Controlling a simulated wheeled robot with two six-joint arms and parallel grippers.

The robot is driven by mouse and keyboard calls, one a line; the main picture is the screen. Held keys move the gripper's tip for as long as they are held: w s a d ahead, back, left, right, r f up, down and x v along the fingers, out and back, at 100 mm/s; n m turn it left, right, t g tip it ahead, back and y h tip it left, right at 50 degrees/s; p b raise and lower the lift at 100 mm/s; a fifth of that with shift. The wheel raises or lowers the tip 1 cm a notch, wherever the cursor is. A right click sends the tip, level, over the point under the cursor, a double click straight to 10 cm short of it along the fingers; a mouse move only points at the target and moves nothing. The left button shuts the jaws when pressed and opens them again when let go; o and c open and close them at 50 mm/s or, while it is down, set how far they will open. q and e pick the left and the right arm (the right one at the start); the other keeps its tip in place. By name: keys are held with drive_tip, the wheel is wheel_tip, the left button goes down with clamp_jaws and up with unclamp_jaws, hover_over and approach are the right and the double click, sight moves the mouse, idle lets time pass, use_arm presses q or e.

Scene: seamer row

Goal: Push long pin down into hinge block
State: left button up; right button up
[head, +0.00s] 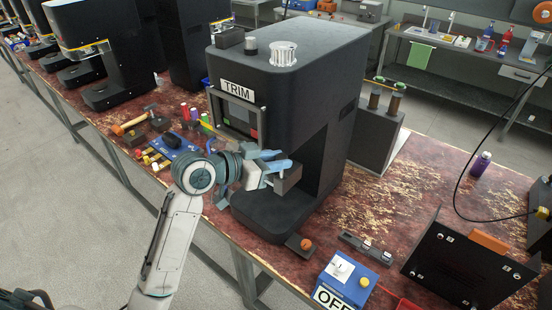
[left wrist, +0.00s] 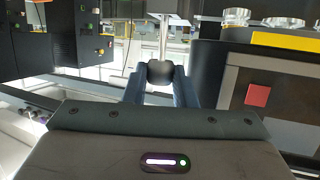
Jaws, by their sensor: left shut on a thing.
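My left gripper (head: 277,168) is in front of the black machine marked TRIM (head: 285,90). In the left wrist view, its two fingers (left wrist: 160,88) are shut on a dark rounded head. A pale metal rod, which looks like the long pin (left wrist: 163,38), runs from that head away from the gripper. Its far end meets a grey part at the top edge, and I cannot tell how deep it sits. A grey block (head: 288,178), perhaps the hinge block, shows beside the fingers in the head view; the arm partly hides this area. My right gripper is not in view.
The worn red bench (head: 375,205) holds a blue OFF box (head: 349,273), a black panel (head: 465,262) and a purple bottle (head: 480,164). A hammer (head: 133,121) and small coloured parts lie left of the machine. Bare bench shows to its right.

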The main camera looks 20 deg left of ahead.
use_arm(q)
drive_tip(key=shift+f+b, duration=0.65)
drive_tip(key=shift+f, duration=0.35)
drive_tip(key=shift+f+b, duration=0.75)
drive_tip(key=shift+f, duration=0.3)
drive_tip(key=o, duration=1)
drive_tip(key=shift+o, duration=0.3)
drive_tip(key=shift+s+r, duration=0.1)
drive_tip(key=shift+s+a+b, duration=0.3)
drive_tip(key=shift+a, duration=0.1)
drive_tip(key=b, duration=0.3)
approach(280, 173)
drive_tip(key=shift+v, duration=1.1)
